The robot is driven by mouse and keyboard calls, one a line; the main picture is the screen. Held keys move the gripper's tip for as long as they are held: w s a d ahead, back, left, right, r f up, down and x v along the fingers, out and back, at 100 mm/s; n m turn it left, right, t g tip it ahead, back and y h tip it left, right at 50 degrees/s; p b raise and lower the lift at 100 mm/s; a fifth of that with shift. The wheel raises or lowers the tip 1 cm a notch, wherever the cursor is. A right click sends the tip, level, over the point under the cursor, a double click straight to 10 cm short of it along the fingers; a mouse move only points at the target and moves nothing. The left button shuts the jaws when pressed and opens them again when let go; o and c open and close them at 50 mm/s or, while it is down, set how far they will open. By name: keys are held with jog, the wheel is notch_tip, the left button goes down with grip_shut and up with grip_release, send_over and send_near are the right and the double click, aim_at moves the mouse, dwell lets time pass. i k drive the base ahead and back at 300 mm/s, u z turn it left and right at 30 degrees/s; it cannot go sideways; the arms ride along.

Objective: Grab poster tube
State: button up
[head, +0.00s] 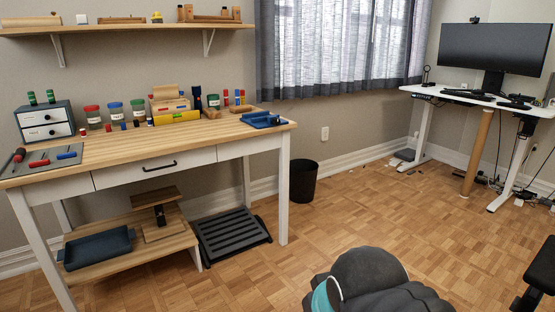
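The poster tube (477,152) is a long brown cylinder at the right of the head view. It stands nearly upright on the floor, tilted slightly, with its top end at the front edge of the white standing desk (522,108). I cannot tell whether it touches the desk. A dark rounded part of my arm with a teal cap shows at the bottom centre, well apart from the tube. My gripper is not in view.
A wooden workbench (128,180) with tools and jars stands at left. A black bin (303,181) stands beside it. Cables and small litter (528,196) lie around the desk's right leg. A dark chair-like part (540,275) is at lower right. The parquet between is mostly clear.

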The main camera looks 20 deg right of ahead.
aim_at(486, 120)
jog(key=z, duration=0.8)
jog(key=i, duration=1)
jog(key=z, duration=1.05)
jog(key=i, duration=2.35)
jog(key=z, duration=0.55)
jog(key=k, duration=1.15)
jog(key=z, duration=0.75)
jog(key=i, duration=1.75)
jog(key=u, duration=0.6)
jog(key=i, duration=1.35)
jog(key=u, duration=1.75)
jog(key=i, duration=0.75)
jog(key=u, duration=0.7)
